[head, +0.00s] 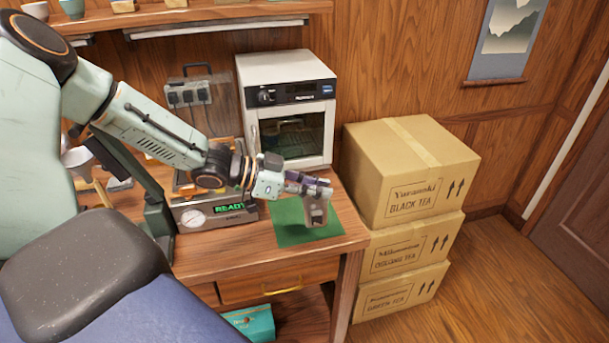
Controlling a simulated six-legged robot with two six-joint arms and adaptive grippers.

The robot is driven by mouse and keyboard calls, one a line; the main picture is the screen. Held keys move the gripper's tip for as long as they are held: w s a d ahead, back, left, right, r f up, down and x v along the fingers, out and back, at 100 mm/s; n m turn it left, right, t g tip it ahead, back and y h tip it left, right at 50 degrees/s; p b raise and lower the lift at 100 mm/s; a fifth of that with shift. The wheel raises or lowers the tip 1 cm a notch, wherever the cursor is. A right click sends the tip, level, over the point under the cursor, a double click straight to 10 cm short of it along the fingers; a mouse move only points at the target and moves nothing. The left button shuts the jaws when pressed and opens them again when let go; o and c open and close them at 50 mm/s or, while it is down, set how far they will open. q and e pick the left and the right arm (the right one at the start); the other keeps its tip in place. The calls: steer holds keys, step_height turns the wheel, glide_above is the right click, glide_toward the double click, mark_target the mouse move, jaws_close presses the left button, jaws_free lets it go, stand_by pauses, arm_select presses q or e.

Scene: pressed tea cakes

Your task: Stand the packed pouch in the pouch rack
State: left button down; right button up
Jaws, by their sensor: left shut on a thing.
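My left gripper (316,187) is shut on a small grey-brown thing, which looks like the pouch (316,208). It holds the pouch roughly upright over the green mat (290,236) on the wooden table. I cannot tell whether the pouch touches the mat. The gripper hides part of it. I cannot make out a pouch rack for certain. My right gripper is not in view.
A machine with a gauge and a lit READY sign (230,209) stands left of the mat. A white oven (289,69) stands behind. Stacked cartons (400,240) rise right of the table. A shelf (200,15) hangs above. A teal box (250,323) sits below.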

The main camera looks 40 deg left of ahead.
arm_select(q)
steer(key=s+d+f+m+g+b, duration=0.1)
steer(key=s+d+f+b, duration=0.3)
steer(key=d+f+b, duration=0.2)
steer(key=s+d+f+g+h+b, duration=0.1)
steer(key=s+d+f+b, duration=0.4)
steer(key=d+f+b, duration=0.2)
steer(key=shift+f+m+b, duration=0.4)
steer(key=shift+f+b, duration=1)
steer(key=shift+b, duration=0.3)
